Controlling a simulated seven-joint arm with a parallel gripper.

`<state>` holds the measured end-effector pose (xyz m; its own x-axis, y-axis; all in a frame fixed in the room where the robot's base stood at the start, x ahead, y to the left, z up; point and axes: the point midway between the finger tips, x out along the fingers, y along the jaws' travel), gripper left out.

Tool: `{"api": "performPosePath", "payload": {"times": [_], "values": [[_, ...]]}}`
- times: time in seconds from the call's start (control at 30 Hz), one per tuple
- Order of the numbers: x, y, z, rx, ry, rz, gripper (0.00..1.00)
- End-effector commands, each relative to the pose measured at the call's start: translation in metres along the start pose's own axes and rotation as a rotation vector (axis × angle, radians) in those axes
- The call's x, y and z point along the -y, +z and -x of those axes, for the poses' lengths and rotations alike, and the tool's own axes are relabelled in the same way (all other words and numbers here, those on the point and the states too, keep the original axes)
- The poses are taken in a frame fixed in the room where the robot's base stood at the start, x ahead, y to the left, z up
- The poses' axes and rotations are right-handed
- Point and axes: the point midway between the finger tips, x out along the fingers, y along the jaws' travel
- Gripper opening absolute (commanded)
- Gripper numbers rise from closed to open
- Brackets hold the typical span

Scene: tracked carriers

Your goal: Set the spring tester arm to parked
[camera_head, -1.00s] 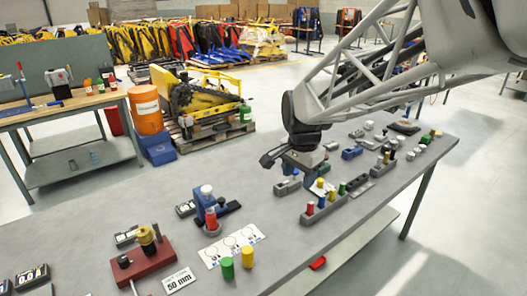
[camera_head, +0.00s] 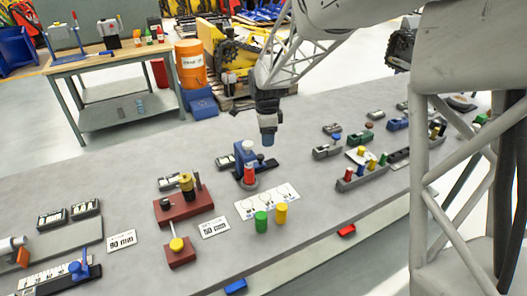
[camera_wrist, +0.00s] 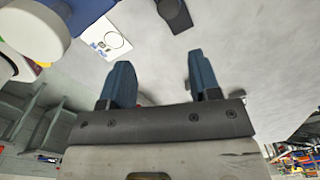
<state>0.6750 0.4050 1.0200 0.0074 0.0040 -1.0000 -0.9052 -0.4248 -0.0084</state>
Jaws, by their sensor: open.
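No label marks the spring tester. A blue upright stand (camera_head: 243,150) holding a red cylinder (camera_head: 250,174) is on the bench, with a dark flat piece reaching to its right. Left of it is a dark red base (camera_head: 184,207) with a brass-coloured cylinder and a black knob; a smaller red block (camera_head: 180,256) with a yellow knob (camera_head: 177,244) is at its front. I cannot tell for sure which is the tester. My gripper (camera_head: 267,141) points down just right of the blue stand, above the bench. Its blue fingers (camera_wrist: 163,80) are apart and empty in the wrist view.
A white card (camera_head: 267,201) lies before the blue stand, with green (camera_head: 261,222) and yellow (camera_head: 281,213) cylinders at its edge. A grey rack of coloured pegs (camera_head: 362,178) stands to the right.

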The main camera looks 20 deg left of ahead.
Motion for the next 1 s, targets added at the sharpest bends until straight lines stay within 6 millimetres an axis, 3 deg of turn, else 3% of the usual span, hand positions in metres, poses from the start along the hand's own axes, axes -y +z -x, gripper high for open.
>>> {"api": "performPosePath", "payload": {"times": [0.23, 0.73, 1.0], "values": [[0.014, 0.019, -0.015, -0.001, 0.008, -0.042, 0.57], [0.015, 0.020, -0.018, -0.001, 0.009, -0.046, 0.57], [0.015, 0.020, -0.039, -0.001, 0.010, -0.046, 0.57]]}}
